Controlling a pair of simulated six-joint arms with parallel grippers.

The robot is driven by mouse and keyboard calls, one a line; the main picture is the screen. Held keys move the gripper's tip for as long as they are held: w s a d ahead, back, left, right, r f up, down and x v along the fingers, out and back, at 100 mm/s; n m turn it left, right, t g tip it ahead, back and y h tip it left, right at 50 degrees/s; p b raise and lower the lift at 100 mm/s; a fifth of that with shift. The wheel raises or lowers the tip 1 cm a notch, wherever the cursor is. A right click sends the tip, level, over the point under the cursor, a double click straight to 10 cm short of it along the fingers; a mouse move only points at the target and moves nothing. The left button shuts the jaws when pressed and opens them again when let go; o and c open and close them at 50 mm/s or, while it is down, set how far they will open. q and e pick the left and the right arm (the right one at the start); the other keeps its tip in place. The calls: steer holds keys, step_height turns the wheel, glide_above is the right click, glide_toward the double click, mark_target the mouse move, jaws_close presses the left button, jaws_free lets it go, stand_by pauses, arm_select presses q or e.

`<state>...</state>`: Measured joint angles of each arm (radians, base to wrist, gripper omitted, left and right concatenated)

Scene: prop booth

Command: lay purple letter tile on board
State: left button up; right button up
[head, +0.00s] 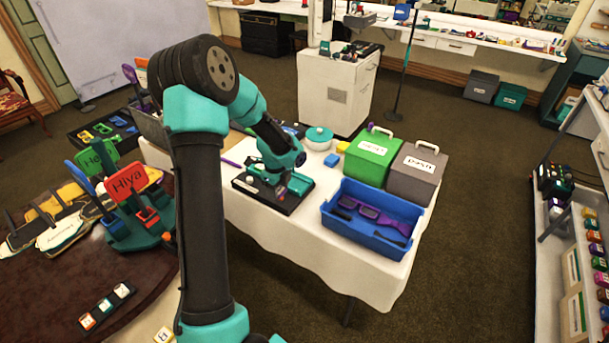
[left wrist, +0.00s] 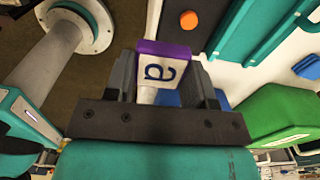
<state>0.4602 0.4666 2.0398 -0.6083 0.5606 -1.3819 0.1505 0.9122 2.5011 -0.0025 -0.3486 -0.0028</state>
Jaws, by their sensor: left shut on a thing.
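In the left wrist view, the purple letter tile (left wrist: 158,72) has a purple edge and a white face with a dark letter "a". It is between the two fingers of my left gripper (left wrist: 170,82), which is shut on it. In the head view my left gripper (head: 284,182) is low over a black board with teal raised parts (head: 263,202) on the white table. The board also shows in the left wrist view (left wrist: 233,38), beyond the tile and to its right. I cannot tell whether the tile touches it. My right gripper is out of view.
Signs (head: 128,180) stand at left.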

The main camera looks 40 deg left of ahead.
arm_select(q)
steer(key=shift+w+d, duration=0.2)
steer(key=shift+a, duration=0.1)
steer(key=w+a, duration=0.3)
steer(key=w+a+f, duration=0.1)
steer(key=w+a, duration=0.2)
steer(key=a, duration=0.1)
steer(key=w+a, duration=0.4)
steer(key=shift+a+f, duration=0.2)
steer(key=shift+w, duration=0.1)
steer(key=shift+w+a, duration=0.1)
steer(key=shift+a, duration=0.05)
steer(key=shift+w+f, duration=0.1)
steer(key=shift+f, duration=1.7)
steer(key=shift+f, duration=0.6)
steer(key=o, duration=0.7)
steer(key=shift+f, duration=0.1)
steer(key=shift+c, duration=0.2)
